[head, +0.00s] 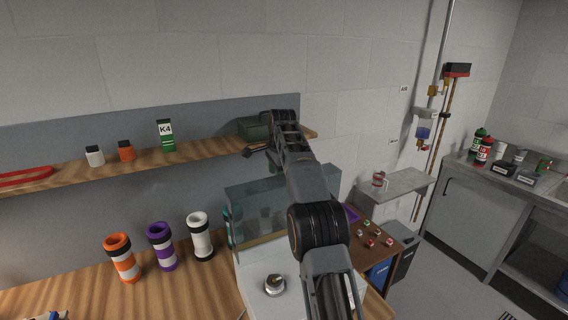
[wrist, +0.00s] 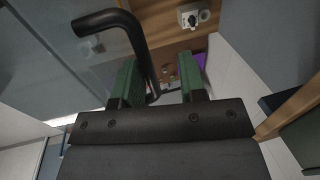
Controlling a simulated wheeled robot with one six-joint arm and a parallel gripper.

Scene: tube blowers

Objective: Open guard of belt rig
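The belt rig's guard (head: 246,208) is a clear, tinted panel over the pale rig housing (head: 254,274) on the bench in the head view. In the wrist view a bent black handle (wrist: 139,45) crosses the glassy guard panel (wrist: 45,65) at upper left and runs down between my fingers. My gripper (wrist: 160,78) has green finger pads, open on either side of the handle. The handle is nearer the left pad, with a gap on the right.
Orange, purple and white tubes (head: 161,246) stand on the bench at left. A small table with coloured buttons (head: 372,232) stands at right, with open floor beyond.

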